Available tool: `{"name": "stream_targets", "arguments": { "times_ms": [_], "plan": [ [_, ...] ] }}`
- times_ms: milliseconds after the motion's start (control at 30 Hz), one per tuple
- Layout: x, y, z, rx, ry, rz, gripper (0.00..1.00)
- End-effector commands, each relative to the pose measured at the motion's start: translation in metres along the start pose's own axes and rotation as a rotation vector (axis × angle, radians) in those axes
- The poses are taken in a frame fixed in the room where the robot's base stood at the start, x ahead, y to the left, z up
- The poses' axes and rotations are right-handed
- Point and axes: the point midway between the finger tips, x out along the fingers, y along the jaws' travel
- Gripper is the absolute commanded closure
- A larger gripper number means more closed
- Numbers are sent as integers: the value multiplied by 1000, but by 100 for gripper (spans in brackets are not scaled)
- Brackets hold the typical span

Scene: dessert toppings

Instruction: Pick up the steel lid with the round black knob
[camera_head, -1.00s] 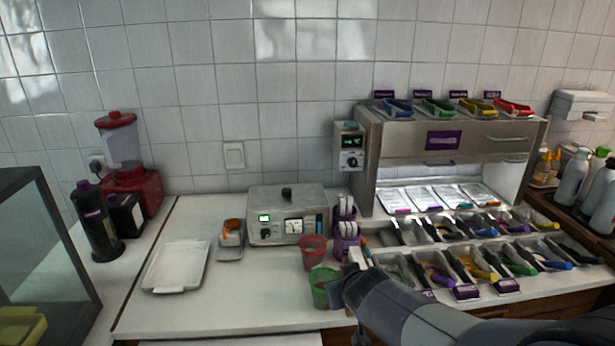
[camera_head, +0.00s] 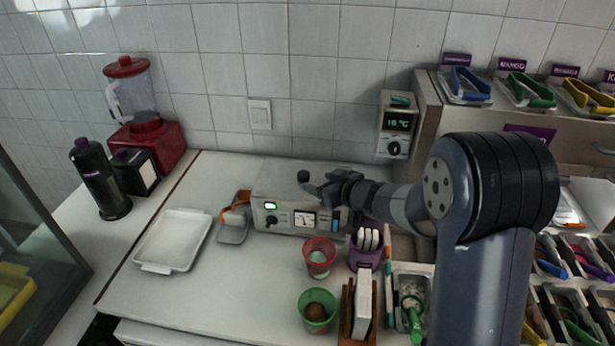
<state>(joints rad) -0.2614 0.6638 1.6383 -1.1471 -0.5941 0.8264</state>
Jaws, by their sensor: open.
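The steel lid (camera_head: 278,178) lies flat on top of a steel box with a dial and a small green display (camera_head: 270,207). Its round black knob (camera_head: 303,176) stands up near the lid's middle. My gripper (camera_head: 314,187) comes in from the right, low over the lid, with its open fingers just right of the knob. In this view I cannot tell whether the fingertips touch the knob or how far in depth they are from it. My gripper and arm hide the right part of the lid.
A red cup (camera_head: 319,258), a green cup (camera_head: 318,312) and a purple holder (camera_head: 366,250) stand in front of the box. A white tray (camera_head: 172,241) and a small scale (camera_head: 233,232) are left. Topping bins fill the right.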

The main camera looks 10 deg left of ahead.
Motion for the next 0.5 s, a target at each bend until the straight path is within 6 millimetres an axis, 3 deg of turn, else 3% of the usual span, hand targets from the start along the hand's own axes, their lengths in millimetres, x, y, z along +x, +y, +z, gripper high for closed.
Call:
{"name": "stream_targets", "arguments": {
  "times_ms": [500],
  "plan": [
    [50, 2, -2, -1, -2, 2, 42]
  ]
}}
